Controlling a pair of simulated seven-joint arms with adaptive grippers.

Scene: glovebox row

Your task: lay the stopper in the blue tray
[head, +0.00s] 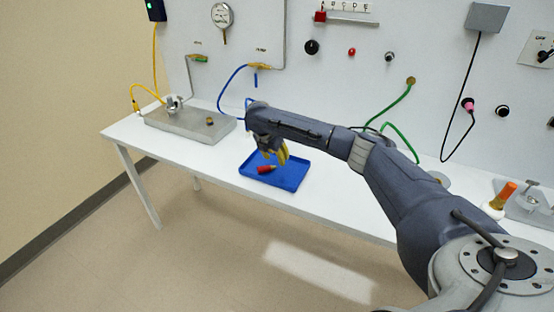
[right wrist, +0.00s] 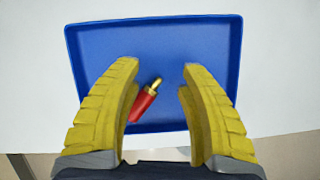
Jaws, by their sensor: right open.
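The blue tray (head: 293,181) lies on the white bench near its front edge. The stopper, red with a brass-coloured tip (head: 264,169), is within the tray's outline. In the right wrist view the stopper (right wrist: 146,102) shows tilted between the yellow fingers, toward the tray's near side, clear of the right finger. The blue tray (right wrist: 160,45) fills the middle behind it. My right gripper (head: 275,158) is just above the tray, pointing down. Its fingers (right wrist: 158,68) are spread open and not closed on the stopper. My left gripper is not in view.
A grey metal plate (head: 185,125) with fittings stands on the bench to the left. An orange-topped item (head: 503,195) stands at the far right. Hoses and cables hang from the panel behind. Bare bench (head: 225,158) lies left of the tray.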

